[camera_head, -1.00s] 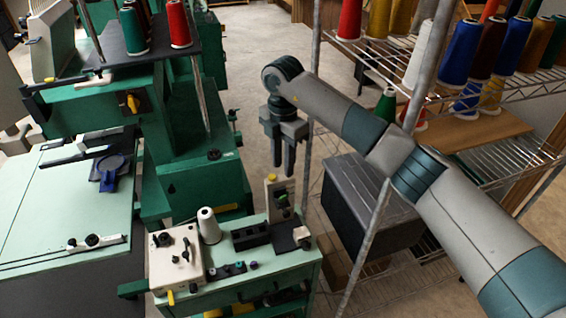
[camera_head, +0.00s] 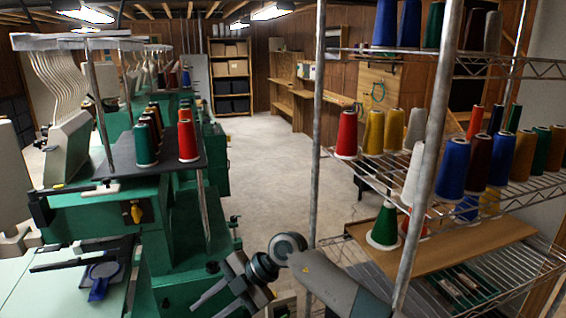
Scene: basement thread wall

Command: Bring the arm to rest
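My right arm comes in from the lower right, low in the head view. Its gripper (camera_head: 217,308) points down and to the left near the bottom edge, in front of the green machine. The fingers look apart, with nothing seen between them, though the lower finger is partly cut off by the frame edge. My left gripper and arm are out of view.
A green machine (camera_head: 100,215) with thread cones on its dark shelf (camera_head: 115,158) stands at left. A wire rack (camera_head: 500,200) with many cones fills the right; its post (camera_head: 432,140) stands close to my arm. Clear concrete floor (camera_head: 265,150) lies between, with a bookcase (camera_head: 230,75) behind.

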